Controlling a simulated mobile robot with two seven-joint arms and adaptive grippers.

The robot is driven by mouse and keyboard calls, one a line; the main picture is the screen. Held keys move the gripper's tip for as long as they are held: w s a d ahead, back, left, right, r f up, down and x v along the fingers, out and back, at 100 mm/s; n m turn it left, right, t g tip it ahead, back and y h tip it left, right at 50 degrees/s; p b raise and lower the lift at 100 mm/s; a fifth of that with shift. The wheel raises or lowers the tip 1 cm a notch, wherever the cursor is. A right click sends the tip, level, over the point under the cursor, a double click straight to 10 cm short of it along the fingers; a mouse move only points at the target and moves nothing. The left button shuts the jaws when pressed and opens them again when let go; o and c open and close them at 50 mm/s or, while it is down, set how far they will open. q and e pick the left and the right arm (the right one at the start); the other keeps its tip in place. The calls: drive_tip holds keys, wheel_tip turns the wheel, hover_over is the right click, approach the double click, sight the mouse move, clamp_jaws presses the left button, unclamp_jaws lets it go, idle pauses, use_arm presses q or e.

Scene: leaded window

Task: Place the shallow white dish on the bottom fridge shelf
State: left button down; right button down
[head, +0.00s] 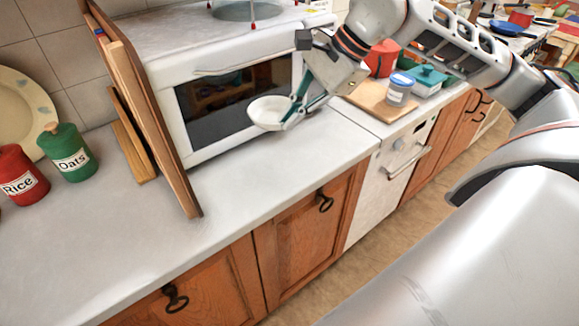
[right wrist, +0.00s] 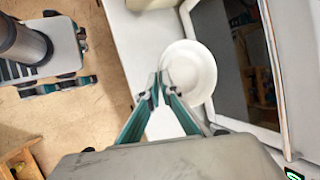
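The shallow white dish (head: 266,111) is at the rim between the fingertips of my right gripper (head: 293,112). It is in front of the dark glass door of a white appliance, close above the counter; I cannot tell whether it touches the counter. In the right wrist view the dish (right wrist: 193,70) lies just beyond the nearly closed fingers (right wrist: 158,88), which pinch its near edge. The dish looks empty. My left gripper is not in view. No fridge shelf can be made out in either view.
The white appliance (head: 165,80) stands on the grey counter (head: 240,195), with wooden boards (head: 150,110) leaning at its left. Rice (head: 22,178) and Oats (head: 70,155) canisters stand far left. The front counter is clear.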

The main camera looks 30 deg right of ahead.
wheel_tip(320, 180, down, 15)
drive_tip(key=shift+f, duration=0.1)
idle(0.4)
drive_tip(key=shift+f, duration=0.2)
drive_tip(key=c, duration=2.3)
unclamp_jaws()
drive_tip(key=shift+r, duration=0.1)
